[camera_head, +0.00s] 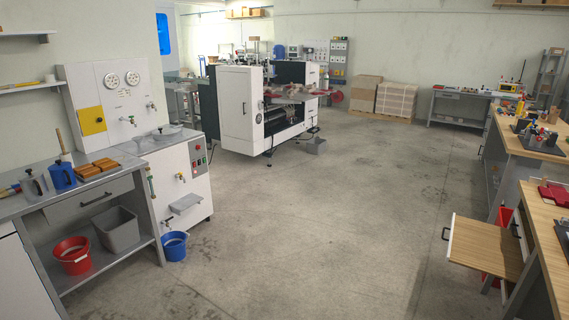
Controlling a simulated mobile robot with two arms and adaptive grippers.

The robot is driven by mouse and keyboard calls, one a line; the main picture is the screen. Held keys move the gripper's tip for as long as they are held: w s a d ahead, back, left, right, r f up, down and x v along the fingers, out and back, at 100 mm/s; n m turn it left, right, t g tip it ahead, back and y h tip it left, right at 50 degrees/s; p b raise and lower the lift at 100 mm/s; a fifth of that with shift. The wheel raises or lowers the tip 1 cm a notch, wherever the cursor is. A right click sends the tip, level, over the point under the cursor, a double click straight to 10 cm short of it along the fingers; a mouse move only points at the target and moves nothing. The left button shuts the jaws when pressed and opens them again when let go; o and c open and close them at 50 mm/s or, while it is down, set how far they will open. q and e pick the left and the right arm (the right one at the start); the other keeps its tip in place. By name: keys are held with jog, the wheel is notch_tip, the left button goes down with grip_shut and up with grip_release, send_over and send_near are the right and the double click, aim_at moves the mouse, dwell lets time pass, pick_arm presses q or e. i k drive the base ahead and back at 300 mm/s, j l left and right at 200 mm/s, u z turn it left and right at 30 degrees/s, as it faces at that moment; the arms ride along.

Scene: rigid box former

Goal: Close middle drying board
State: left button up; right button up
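A light wooden board (487,250) with a white front edge and a dark handle (446,233) juts out to the left from under the near right workbench (541,212). It is the only board I see pulled out; whether it is the middle drying board I cannot tell. Its far end under the bench is partly hidden by the bench leg and top. Another dark handle (515,229) shows just behind it, close to the bench. Neither of my grippers is in view.
The concrete floor (320,225) in the middle is wide and clear. On the left stand a grey bench (95,190), a white machine (185,185), a red bucket (72,262) and a blue bucket (174,250). A large white machine (238,108) stands at the back.

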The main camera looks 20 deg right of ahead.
aim_at(492, 250)
jog(key=i+z, duration=0.35)
jog(key=z, duration=0.15)
jog(key=i+z, duration=0.5)
jog(key=i+j+z, duration=0.2)
jog(key=z, duration=0.25)
jog(key=i+j+z, duration=0.3)
jog(key=z, duration=0.2)
